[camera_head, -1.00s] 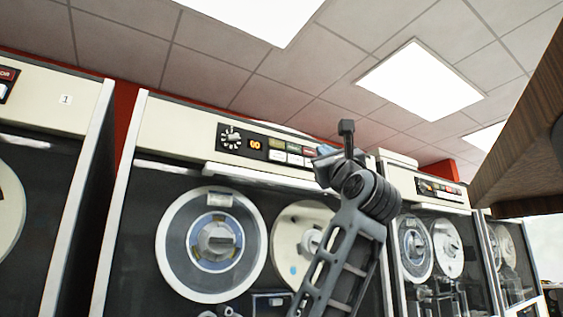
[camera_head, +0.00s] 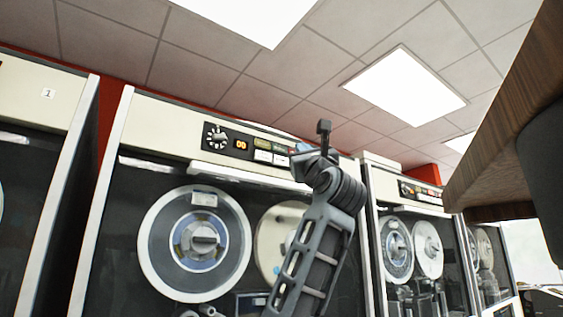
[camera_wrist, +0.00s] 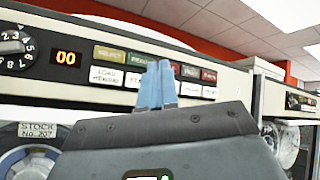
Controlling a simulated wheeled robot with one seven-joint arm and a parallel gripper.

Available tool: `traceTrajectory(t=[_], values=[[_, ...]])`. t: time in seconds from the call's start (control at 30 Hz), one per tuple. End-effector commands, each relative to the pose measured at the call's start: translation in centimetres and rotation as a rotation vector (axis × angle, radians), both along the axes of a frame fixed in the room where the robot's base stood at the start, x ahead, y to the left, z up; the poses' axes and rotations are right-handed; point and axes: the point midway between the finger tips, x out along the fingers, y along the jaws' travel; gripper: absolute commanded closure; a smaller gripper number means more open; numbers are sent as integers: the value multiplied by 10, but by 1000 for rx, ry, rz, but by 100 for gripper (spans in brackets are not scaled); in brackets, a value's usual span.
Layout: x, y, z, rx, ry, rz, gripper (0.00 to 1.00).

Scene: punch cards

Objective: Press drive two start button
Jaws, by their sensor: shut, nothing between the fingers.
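The tape drive cabinet in the middle has a black control panel (camera_head: 250,146) with a dial, an orange "00" display and small buttons. In the wrist view the panel shows the dial (camera_wrist: 14,44), the display (camera_wrist: 66,58), a yellow-green button (camera_wrist: 108,53), a green button (camera_wrist: 139,59), red buttons (camera_wrist: 208,76) and a white lower row (camera_wrist: 106,75). The lettering is mostly too small to read, so I cannot tell which is start. My gripper (camera_wrist: 155,85) is shut and empty, its blue fingers in front of the panel's middle, hiding some buttons. Contact cannot be told.
A cabinet marked "1" (camera_head: 48,93) stands at the left. More tape drives (camera_head: 412,245) stand at the right. A wooden edge (camera_head: 500,130) juts in at the upper right. Tape reels (camera_head: 195,243) sit below the panel.

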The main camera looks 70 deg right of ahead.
Motion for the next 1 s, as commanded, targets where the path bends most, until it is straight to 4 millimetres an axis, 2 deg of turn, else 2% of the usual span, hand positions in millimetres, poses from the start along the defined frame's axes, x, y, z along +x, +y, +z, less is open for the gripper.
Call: traceTrajectory(t=[0.2, 0.4, 1.0], values=[[25, -15, 1, 0, 1, 2, 100], [39, -24, 1, 0, 0, 1, 100], [44, -27, 0, -1, -1, 0, 100]])
